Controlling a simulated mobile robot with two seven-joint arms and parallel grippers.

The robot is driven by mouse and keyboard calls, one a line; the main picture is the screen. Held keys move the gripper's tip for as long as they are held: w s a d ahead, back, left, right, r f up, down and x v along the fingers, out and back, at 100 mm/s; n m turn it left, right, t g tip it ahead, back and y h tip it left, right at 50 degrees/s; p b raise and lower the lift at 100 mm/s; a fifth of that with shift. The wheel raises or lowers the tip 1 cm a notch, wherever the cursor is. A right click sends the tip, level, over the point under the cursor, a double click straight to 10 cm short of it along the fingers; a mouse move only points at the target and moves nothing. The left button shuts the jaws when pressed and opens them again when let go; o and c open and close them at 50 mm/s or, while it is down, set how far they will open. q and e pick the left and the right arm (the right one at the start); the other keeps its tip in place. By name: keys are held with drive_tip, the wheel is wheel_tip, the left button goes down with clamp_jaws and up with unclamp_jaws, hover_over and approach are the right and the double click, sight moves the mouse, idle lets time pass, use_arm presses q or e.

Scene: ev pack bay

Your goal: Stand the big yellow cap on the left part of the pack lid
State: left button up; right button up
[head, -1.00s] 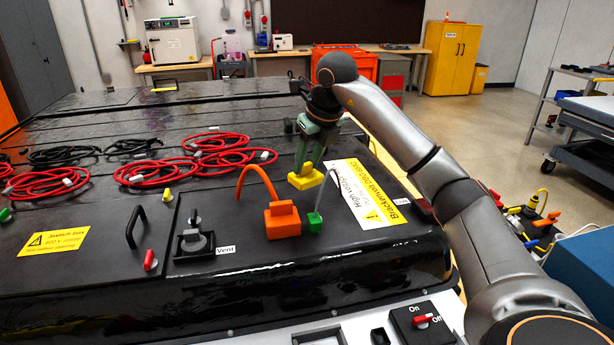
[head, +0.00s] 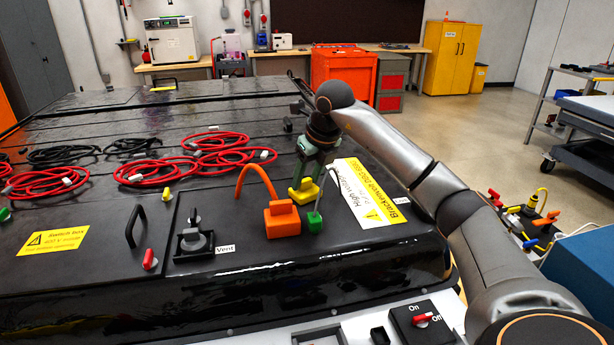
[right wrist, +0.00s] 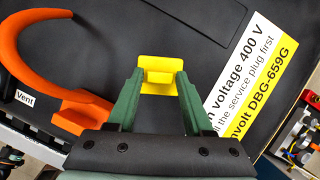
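The big yellow cap (head: 303,192) is between the green fingers of my right gripper (head: 311,172), low over the right front of the black pack lid (head: 110,275). In the right wrist view the yellow cap (right wrist: 160,75) sits between the fingertips (right wrist: 160,92), with a finger against each side, so the gripper is shut on it. I cannot tell whether the cap's underside touches the lid. An orange plug (head: 282,222) with a curved strap stands just in front and left of it. My left gripper is out of view.
A small green clip (head: 314,222) with a grey cable stands right of the orange plug. A white and yellow label (head: 372,198) lies to the right.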

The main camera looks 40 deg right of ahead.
drive_tip(key=shift+o, duration=1.1)
drive_tip(key=shift+r, duration=0.15)
drive_tip(key=v, duration=1.2)
